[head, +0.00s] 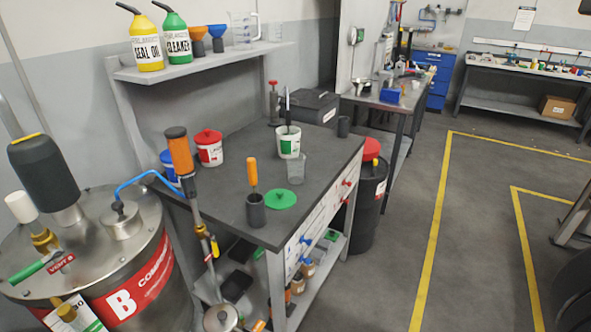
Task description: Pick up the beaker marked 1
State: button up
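A clear beaker-like cup (296,168) stands upright on the dark workbench top (235,185), just in front of a white tub with a green label (289,146). Two more clear vessels, one a measuring jug (241,31), stand on the shelf above the bench (200,62), at its right end. No number can be read on any of these vessels, so I cannot tell which is marked 1. My gripper is not in view.
A green lid (281,199) and a dark cup holding an orange-handled tool (255,209) are near the clear cup. Red-lidded (208,150) and blue tubs stand behind. A large metal drum (140,270) fills the lower left. Grey floor (390,255) is clear to the right.

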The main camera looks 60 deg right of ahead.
aim_at(296, 169)
jog(key=l+z, duration=0.2)
jog(key=l, duration=0.3)
jog(key=i+l+z, duration=0.2)
jog(key=l, duration=0.25)
jog(key=l+z, duration=0.2)
jog(key=l, duration=0.25)
